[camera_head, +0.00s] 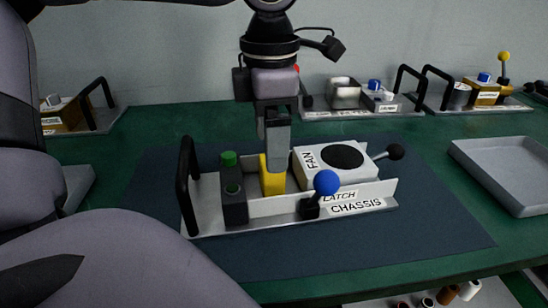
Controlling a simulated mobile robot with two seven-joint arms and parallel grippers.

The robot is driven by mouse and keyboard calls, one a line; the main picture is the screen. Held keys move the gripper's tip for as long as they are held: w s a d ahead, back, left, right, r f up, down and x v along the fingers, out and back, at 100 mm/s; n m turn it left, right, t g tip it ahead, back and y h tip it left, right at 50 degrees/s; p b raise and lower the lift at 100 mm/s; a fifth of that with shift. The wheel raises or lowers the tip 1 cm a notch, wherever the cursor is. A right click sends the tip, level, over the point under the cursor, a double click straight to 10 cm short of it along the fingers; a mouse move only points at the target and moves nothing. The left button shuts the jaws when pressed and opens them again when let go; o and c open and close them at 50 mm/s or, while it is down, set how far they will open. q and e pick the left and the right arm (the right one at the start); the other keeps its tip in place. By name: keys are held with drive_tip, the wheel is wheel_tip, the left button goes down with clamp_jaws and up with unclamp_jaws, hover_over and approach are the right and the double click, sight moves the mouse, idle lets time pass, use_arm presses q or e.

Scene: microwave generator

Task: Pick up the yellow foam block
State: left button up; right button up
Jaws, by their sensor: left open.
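The yellow foam block (272,181) stands upright in the metal chassis (221,213), between a dark block with a green knob and the white fan unit. My left gripper (276,160) points straight down over the block. Its fingers are open and reach the block's upper part, hiding some of it. I cannot tell whether they touch it. My right gripper is not in view.
The white fan unit (335,166) stands close on the right of the block. A blue-knobbed latch lever (326,182) rises in front, and a black handle (186,187) stands at the left end. A grey tray (505,170) lies at the right. More assemblies line the back.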

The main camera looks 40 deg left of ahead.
sight(271, 185)
use_arm(q)
drive_tip(key=shift+w+a, duration=0.15)
drive_tip(key=shift+w, duration=0.05)
drive_tip(key=shift+w+a+f, duration=0.1)
drive_tip(key=shift+f, duration=0.15)
wheel_tip(271, 185, down, 7)
drive_tip(key=shift+r, duration=0.2)
drive_tip(key=c, duration=1)
